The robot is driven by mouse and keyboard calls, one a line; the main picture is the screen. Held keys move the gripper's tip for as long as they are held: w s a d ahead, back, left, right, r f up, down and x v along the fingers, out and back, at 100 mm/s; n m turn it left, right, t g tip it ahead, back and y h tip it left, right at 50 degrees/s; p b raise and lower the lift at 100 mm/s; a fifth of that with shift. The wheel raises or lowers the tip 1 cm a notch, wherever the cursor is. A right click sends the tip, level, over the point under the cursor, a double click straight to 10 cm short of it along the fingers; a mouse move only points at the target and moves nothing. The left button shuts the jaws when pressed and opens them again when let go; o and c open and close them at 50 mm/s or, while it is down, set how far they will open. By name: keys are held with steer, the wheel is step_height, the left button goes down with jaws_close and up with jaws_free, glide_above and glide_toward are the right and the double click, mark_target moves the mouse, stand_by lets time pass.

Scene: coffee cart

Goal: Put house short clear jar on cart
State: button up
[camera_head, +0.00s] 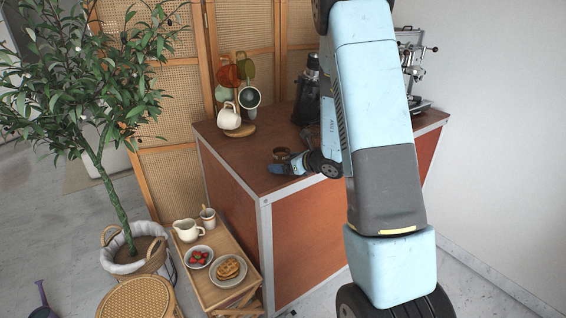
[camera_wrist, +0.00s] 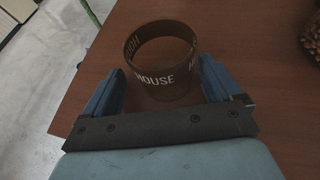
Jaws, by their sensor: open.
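The house short clear jar (camera_wrist: 162,72) stands upright on the brown wooden top of the cart (camera_head: 240,150), close to its front left edge. It is a short, wide, see-through round jar with white "HOUSE" lettering. In the head view the jar (camera_head: 282,154) shows small, just beyond my gripper (camera_head: 283,167). In the wrist view my gripper (camera_wrist: 164,92) is open, with one blue finger on each side of the jar's near part. I cannot tell whether either finger touches it.
A mug rack (camera_head: 238,130) with hanging mugs stands at the cart's back left. A dark grinder (camera_head: 307,92) and an espresso machine (camera_head: 413,68) stand farther back. A low side table (camera_head: 211,296) with food bowls and a potted tree (camera_head: 111,190) are left of the cart.

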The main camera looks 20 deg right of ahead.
steer(key=v, duration=1.1)
steer(key=s+a+r+n+g+y, duration=0.2)
steer(key=s+a+r+n+g, duration=0.5)
steer(key=s+a+r+n, duration=0.65)
steer(key=s+d+r+n+h, duration=0.3)
steer(key=s+n, duration=0.3)
steer(key=n, duration=0.2)
steer(key=s+d+r+n+t+h, duration=0.1)
steer(key=s+d+r+n+h, duration=0.3)
steer(key=s+n+h, duration=0.2)
steer(key=shift+s+r+n, duration=0.15)
steer(key=shift+s+n, duration=0.55)
steer(key=shift+n, duration=0.25)
